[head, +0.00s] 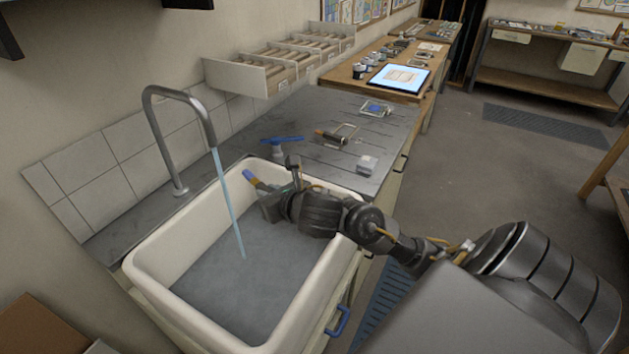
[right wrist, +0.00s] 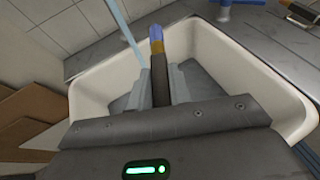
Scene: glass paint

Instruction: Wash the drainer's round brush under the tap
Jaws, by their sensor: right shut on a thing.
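My right gripper (head: 268,203) is over the white sink (head: 312,308), shut on the round brush (head: 250,177). The brush has a blue tip, an orange band and a dark handle. In the right wrist view the brush (right wrist: 157,62) stands out between the two fingers, tip pointing away from me. The grey tap (head: 180,98) is running, and a thin stream of water (head: 229,200) falls into the sink. The brush tip is apart from the stream, to its right in both views. My left gripper is not in view.
The grooved grey drainer (head: 325,105) adjoins the sink. On it are a blue-topped item (head: 282,140), a wire-framed tool (head: 335,134), a small grey block (head: 366,163) and a small tray (head: 376,108). The sink's raised rim surrounds my gripper. A tiled wall (head: 100,165) stands behind the tap.

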